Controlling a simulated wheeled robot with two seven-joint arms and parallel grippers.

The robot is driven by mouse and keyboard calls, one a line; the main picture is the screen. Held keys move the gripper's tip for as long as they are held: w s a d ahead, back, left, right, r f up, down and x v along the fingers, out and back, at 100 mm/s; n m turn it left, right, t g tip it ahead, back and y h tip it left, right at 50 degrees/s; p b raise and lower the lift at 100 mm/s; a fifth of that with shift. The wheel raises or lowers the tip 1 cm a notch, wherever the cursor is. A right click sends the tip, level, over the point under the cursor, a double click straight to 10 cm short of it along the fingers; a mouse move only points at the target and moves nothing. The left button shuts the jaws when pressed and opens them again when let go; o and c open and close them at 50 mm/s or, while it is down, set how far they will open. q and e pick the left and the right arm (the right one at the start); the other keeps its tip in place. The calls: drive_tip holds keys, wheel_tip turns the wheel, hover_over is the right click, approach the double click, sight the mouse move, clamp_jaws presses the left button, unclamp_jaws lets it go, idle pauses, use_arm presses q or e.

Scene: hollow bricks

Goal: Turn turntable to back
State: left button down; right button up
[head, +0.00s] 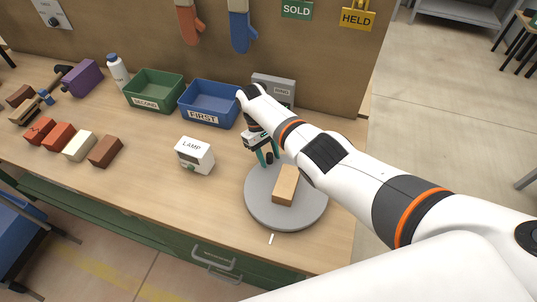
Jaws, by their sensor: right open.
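The turntable is a round grey disc (258,207) on the bench, near its right front. A tan brick (286,187) lies on it, slightly right of its middle. My right arm reaches in from the right over the bench. My right gripper (267,157) points down above the back edge of the turntable, behind the brick, with its teal fingers apart and nothing seen between them. I cannot tell whether a fingertip touches the disc. The arm hides part of the disc's right back. My left gripper is not in view.
A white LAMP box (195,155) stands left of the turntable. The blue FIRST bin (209,104) and green SECOND bin (154,90) stand behind. Several bricks, such as a brown one (105,151), lie at left. A grey box (273,89) stands behind my gripper. A white mark (271,239) lies before the disc.

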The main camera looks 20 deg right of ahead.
drive_tip(key=b+v, duration=0.3)
drive_tip(key=v, duration=0.9)
drive_tip(key=shift+a+f, duration=0.1)
